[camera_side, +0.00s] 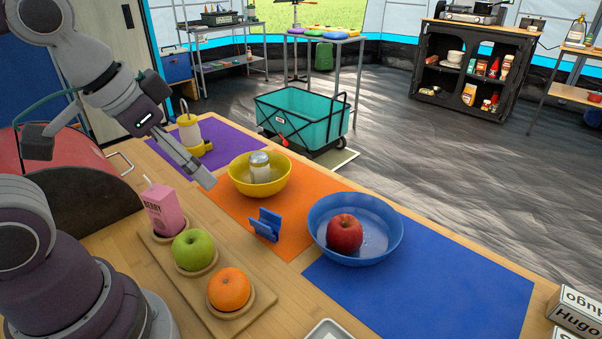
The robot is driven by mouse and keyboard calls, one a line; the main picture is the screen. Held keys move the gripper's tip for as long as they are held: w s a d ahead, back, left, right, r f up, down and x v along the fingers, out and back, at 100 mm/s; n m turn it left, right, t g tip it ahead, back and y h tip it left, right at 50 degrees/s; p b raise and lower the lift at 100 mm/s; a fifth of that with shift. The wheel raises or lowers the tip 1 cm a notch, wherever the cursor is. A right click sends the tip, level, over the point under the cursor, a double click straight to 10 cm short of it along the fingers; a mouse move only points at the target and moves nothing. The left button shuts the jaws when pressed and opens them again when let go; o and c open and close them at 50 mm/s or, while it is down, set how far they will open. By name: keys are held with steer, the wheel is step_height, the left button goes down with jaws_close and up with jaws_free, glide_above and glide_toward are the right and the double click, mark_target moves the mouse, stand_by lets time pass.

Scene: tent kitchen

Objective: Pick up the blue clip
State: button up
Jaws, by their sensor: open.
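The blue clip (265,225) stands on the orange mat (300,238), between the yellow bowl and the blue bowl. It is near the mat's edge, close to the wooden tray. My gripper (205,178) is open and empty. It points down and to the right, above the table, to the upper left of the clip and apart from it. Its fingers overlap in this view, so the gap between them is hard to see.
A yellow bowl (240,188) holds a shaker; a blue bowl (320,240) holds a red apple. A wooden tray (200,292) carries a pink juice box, a green apple and an orange. The blue mat (430,285) is mostly clear.

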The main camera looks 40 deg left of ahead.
steer(key=w+a+f+m+g, duration=0.1)
steer(key=w+f+m+g, duration=0.2)
steer(key=w+m, duration=0.45)
steer(key=m+g, duration=0.1)
steer(key=m, duration=0.6)
glide_above(267, 236)
step_height(267, 236, down, 5)
steer(key=shift+m, duration=0.25)
steer(key=f, duration=1)
steer(key=shift+w+a+f, duration=0.2)
steer(key=shift+a+f, duration=0.15)
steer(key=shift+f, duration=0.05)
steer(key=c, duration=1.2)
